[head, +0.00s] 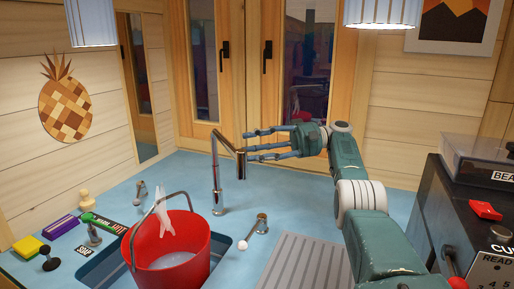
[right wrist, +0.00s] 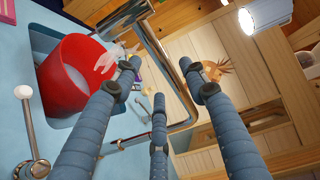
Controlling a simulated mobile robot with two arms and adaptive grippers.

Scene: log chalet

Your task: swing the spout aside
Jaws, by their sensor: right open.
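The chrome tap (head: 217,180) stands at the back edge of the sink. Its spout (head: 228,144) angles to the right from the top of the riser and bends down at its end. My right gripper (head: 250,144) reaches in from the right, fingers spread, with its tips at the spout's end. In the right wrist view the spout (right wrist: 170,72) passes between the open fingertips (right wrist: 166,88). I cannot tell whether any finger touches it. My left gripper is out of view.
A red bucket (head: 190,262) with greyish liquid and a white glove (head: 163,214) over its rim stands in the sink (head: 100,266). Tap handles (head: 261,222) flank the tap. A ribbed drainer (head: 305,265) lies right; a dark machine (head: 455,220) stands far right. Soap items crowd the left.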

